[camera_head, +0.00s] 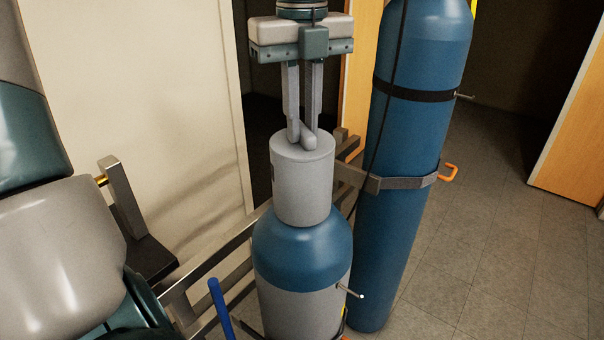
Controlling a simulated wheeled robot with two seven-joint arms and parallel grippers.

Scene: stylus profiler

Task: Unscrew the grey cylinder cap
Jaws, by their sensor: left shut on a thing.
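The grey cylinder cap (301,188) sits upright on the shoulder of a blue and grey gas cylinder (303,254) in the middle of the head view. My left gripper (302,137) points straight down from above. Its two grey fingers are close together at the top of the cap and shut on it. The exact contact is partly hidden behind the near finger. I cannot see any thread or gap under the cap. My right gripper is not in view.
A taller blue cylinder (415,140) stands right behind, strapped to a metal rack (218,258) with an orange hook (449,172). A blue rod (219,306) stands at the lower left. A pale wall panel (150,110) is behind. Tiled floor (500,240) is open at right.

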